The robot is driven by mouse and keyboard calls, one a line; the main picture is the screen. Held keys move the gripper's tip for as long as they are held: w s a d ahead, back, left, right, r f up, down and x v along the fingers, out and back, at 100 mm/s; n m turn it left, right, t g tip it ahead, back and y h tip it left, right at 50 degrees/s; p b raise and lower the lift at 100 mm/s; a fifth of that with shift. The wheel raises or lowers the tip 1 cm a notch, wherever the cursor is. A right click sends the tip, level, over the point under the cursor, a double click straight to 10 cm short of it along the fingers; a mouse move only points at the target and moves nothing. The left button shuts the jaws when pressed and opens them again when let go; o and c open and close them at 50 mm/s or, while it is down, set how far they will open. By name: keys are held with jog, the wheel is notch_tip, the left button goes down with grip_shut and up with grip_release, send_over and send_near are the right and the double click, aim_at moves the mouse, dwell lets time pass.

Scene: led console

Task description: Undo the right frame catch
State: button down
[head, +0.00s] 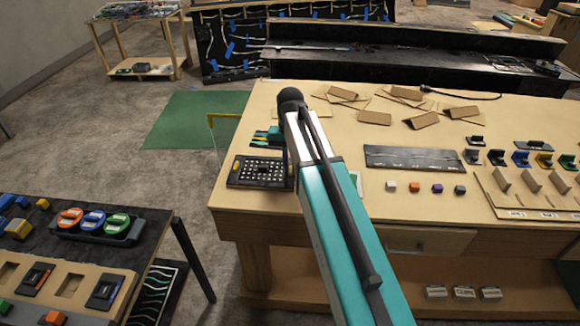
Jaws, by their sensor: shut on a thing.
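A black console panel (262,172) with rows of white dots lies near the left end of the wooden table. A small yellow part (236,165) shows at its left side. Its right edge runs up against my teal and white arm in the picture, and I cannot make out the right frame catch. My arm reaches up from the bottom of the picture to a dark rounded joint above and right of the panel. My gripper's fingers are hidden behind the arm, so I cannot see what they touch.
A yellow-edged clear pane (222,118) stands behind the panel. Teal and dark pieces (268,136) lie just beyond it. Small coloured cubes (415,187) and a long dark plate (412,158) lie right of my arm. A lower dark table (150,235) stands at left, across a floor gap.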

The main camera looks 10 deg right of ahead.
aim_at(290, 171)
jog(key=c, duration=1.8)
grip_release()
jog(key=shift+r, duration=0.15)
jog(key=shift+r+p, duration=2.4)
jog(key=shift+r, duration=4.4)
jog(key=shift+s+f, duration=0.1)
